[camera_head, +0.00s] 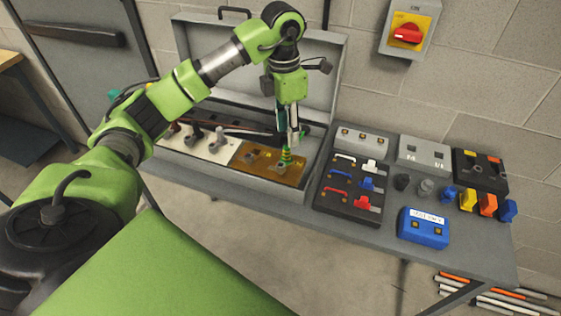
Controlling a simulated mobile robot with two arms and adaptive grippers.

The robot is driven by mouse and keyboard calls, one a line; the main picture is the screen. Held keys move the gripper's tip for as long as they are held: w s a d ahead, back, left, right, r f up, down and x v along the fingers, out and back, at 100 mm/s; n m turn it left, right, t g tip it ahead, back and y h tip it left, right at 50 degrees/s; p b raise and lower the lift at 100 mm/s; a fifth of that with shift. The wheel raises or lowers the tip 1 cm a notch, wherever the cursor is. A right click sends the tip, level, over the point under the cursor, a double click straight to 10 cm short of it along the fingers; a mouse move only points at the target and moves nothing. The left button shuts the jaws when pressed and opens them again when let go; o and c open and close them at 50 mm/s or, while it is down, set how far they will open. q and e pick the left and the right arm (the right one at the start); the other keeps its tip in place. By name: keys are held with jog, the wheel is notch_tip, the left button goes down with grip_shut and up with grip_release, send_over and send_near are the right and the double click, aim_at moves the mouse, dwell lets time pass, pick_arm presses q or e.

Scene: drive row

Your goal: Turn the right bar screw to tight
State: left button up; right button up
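An open grey case (190,167) on the table holds a white plate (220,151) and a brown plate (289,173). Both plates carry small grey raised parts; I cannot tell which is the right bar screw. My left gripper (292,141) points down over the brown plate. A small green and yellow striped piece (286,156) shows right under its fingertips, above the plate. The fingers look close together, but whether they grip this piece is too small to tell. My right gripper is out of view.
To the right stand a black rack with coloured handles (336,207), a blue box (423,229), grey boxes (424,153) and coloured plugs (487,204). The raised case lid (330,78) is behind my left arm. A red wall switch (408,33) hangs above.

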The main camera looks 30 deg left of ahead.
aim_at(281, 167)
pick_arm(q)
jog(key=shift+y, duration=0.3)
jog(key=f+p, duration=0.1)
jog(key=f, duration=0.3)
jog(key=a+f+p, duration=0.1)
jog(key=f, duration=0.4)
jog(key=f+p, duration=0.2)
jog(key=f, duration=0.2)
jog(key=shift+s+a+f, duration=0.15)
jog(key=shift+s+a, duration=0.05)
jog(key=shift+a, duration=0.15)
jog(key=c, duration=1)
